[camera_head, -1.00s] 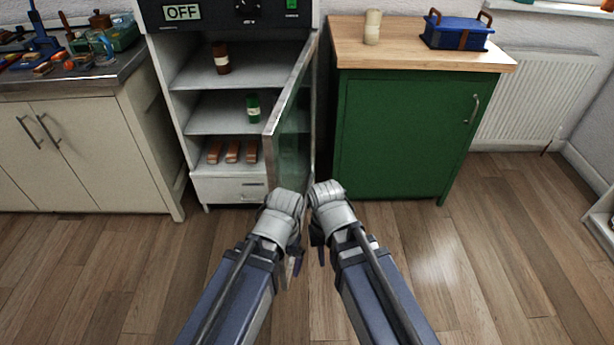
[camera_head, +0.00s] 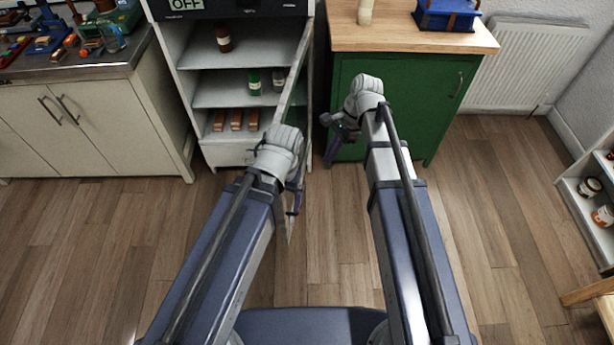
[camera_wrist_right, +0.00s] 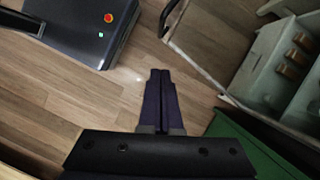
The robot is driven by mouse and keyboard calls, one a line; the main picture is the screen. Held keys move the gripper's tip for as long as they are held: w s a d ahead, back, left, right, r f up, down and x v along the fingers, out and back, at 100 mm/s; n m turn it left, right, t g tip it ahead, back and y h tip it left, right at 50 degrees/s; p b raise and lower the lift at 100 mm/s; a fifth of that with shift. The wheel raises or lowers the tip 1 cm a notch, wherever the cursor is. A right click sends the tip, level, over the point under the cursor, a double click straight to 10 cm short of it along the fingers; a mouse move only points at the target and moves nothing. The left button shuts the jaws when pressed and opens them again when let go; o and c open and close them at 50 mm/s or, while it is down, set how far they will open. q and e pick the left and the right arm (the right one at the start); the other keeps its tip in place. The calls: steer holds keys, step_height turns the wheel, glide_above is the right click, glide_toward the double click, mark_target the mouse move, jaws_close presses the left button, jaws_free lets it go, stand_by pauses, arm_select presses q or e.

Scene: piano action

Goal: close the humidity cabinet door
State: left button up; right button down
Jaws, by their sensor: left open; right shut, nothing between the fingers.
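The humidity cabinet (camera_head: 183,75) stands at the back centre with its shelves exposed. Its glass door (camera_head: 294,78), hinged on the right, stands open toward me and looks nearly edge-on in the head view. My left gripper (camera_head: 292,205) is open, low in front of the door's near end; I cannot tell whether it touches the door. My right gripper (camera_head: 329,145) is shut and empty, to the right of the door, in front of the green cupboard. Its closed fingers also show in the right wrist view (camera_wrist_right: 160,76), with the cabinet's shelves at upper right.
The green cupboard (camera_head: 400,95) with a wooden top stands close to the right of the cabinet. A cream cupboard (camera_head: 100,125) is on the left. The cabinet holds jars (camera_head: 254,82) and brown blocks (camera_head: 237,120). A low shelf unit (camera_head: 575,190) is at far right. Wooden floor lies clear between.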

steer(key=s+a+f+b, duration=0.3)
steer(key=a+f+b, duration=0.4)
steer(key=f+b, duration=0.2)
steer(key=shift+f, duration=0.2)
steer(key=shift+a, duration=0.1)
stand_by(0.5)
